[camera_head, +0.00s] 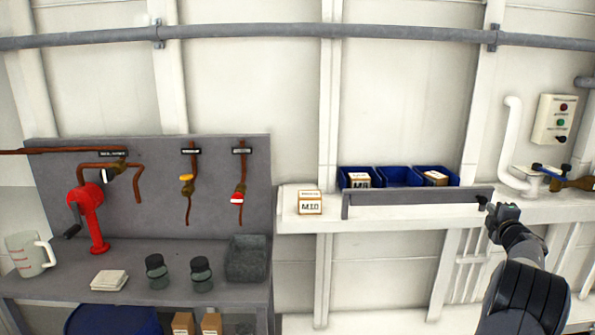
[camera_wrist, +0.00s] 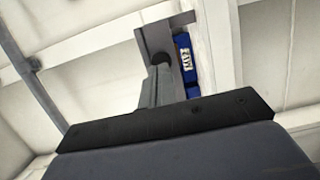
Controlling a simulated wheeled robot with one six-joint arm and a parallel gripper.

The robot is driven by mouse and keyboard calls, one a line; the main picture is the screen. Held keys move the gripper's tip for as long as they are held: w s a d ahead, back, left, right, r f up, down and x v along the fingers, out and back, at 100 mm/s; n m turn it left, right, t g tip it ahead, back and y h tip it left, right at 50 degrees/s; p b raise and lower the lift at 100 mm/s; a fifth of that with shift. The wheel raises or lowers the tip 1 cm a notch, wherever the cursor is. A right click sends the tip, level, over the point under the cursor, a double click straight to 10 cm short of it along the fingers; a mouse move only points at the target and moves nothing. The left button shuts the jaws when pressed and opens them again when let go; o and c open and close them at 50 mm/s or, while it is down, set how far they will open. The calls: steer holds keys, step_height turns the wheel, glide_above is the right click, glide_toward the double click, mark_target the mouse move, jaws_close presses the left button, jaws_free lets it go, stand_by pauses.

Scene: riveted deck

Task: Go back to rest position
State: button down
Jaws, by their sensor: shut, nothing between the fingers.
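My gripper (camera_head: 491,208) is at the right of the head view, shut and empty. Its tip is close to the black knob (camera_head: 482,200) at the right end of a long grey panel (camera_head: 415,199) on the wall shelf; whether they touch I cannot tell. In the wrist view my gripper (camera_wrist: 156,88) points toward the same dark knob (camera_wrist: 161,60) and grey panel (camera_wrist: 151,40). My arm reaches up from the lower right corner of the head view.
Blue bins (camera_head: 397,175) holding small boxes stand behind the panel. A labelled carton (camera_head: 310,202) sits on the shelf (camera_head: 303,222) to the left. A white bent pipe (camera_head: 511,140) and control box (camera_head: 555,119) are at right. A workbench (camera_head: 130,270) with jars stands at left.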

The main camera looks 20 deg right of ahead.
steer(key=shift+p+x, duration=0.5)
steer(key=shift+x, duration=0.85)
steer(key=shift+r, duration=0.1)
